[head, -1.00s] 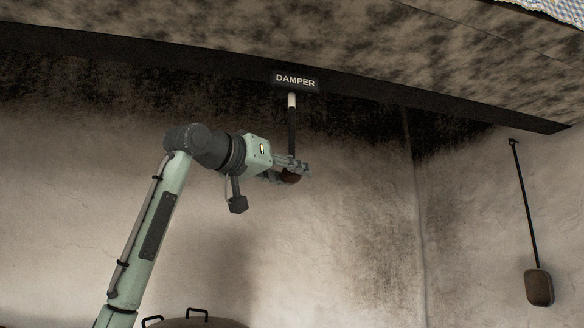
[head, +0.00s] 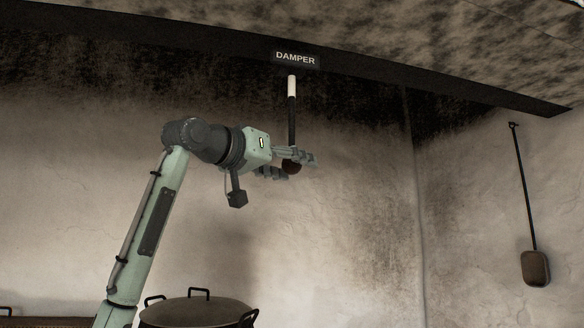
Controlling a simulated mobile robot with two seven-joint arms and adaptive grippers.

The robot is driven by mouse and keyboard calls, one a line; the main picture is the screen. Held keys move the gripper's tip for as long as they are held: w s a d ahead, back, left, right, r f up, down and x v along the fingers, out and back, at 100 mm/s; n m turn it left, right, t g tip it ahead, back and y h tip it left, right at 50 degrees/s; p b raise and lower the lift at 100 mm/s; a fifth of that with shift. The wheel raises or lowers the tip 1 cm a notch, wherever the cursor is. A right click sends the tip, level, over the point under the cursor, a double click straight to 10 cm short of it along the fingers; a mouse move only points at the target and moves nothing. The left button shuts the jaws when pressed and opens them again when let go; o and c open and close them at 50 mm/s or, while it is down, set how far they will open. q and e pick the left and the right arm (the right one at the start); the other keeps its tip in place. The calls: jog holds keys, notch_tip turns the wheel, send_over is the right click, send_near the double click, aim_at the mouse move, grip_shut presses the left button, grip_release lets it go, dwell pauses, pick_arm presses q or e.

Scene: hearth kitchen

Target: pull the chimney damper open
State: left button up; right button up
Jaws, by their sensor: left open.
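The damper rod (head: 292,118) hangs down from under the dark hood edge, below the sign (head: 295,58) reading DAMPER. Its upper part is white and its lower part black, with a dark reddish-brown round knob (head: 291,168) at the bottom end. My left gripper (head: 289,164) is open at the knob, one finger above right of it and the other to its lower left. The fingers partly cover the knob, and I cannot tell whether they touch it. My right gripper is not in view.
A large lidded pot (head: 199,312) stands below my left arm. A long-handled pan (head: 535,268) hangs on the right wall. The sooty hood (head: 440,55) spans the top. The space right of the rod is clear.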

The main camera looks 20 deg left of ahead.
pick_arm(q)
jog(key=v, duration=1.2)
